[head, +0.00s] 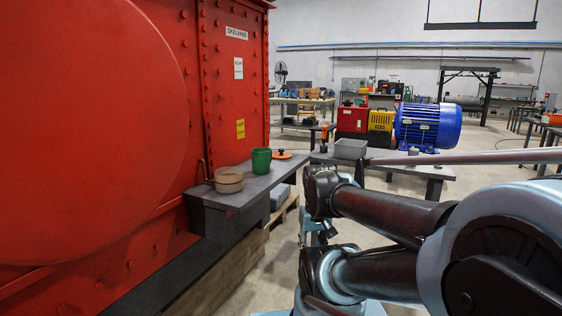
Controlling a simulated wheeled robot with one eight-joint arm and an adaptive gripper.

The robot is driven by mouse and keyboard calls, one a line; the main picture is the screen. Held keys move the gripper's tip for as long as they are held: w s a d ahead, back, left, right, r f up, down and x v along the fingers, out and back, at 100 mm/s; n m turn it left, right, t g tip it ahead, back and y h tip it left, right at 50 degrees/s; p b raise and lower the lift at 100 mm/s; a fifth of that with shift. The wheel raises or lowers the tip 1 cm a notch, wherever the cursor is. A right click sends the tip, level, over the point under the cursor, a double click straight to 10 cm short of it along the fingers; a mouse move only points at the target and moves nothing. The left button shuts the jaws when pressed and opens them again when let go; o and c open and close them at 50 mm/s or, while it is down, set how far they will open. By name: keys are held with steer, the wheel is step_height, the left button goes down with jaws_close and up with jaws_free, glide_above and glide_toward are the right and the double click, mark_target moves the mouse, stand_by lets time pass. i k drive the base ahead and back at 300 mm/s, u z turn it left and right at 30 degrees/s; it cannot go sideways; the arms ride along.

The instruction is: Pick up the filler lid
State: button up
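A small orange-red disc with a dark knob, which looks like the filler lid (282,154), lies on the dark grey ledge (236,190) beside the red machine. It is right of a green cup (261,161) and apart from it. My arm's dark links reach in from the right and end near the middle of the head view, in front of and right of the ledge. I cannot make out any gripper fingers. Nothing of my arm touches the lid.
A tan round bowl (229,180) stands at the ledge's near end. The red machine (130,120) walls off the left. A bench (400,160) behind my arm holds a grey bin (350,149), red and yellow boxes and a blue motor (428,126). Open floor lies between ledge and bench.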

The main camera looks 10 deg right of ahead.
mark_target(280, 156)
steer(key=k, duration=1.1)
steer(key=z, duration=0.35)
steer(key=i, duration=0.4)
steer(key=z, duration=0.7)
steer(key=i, duration=1.9)
steer(key=u, duration=0.9)
steer(key=i, duration=0.35)
steer(key=u, duration=0.3)
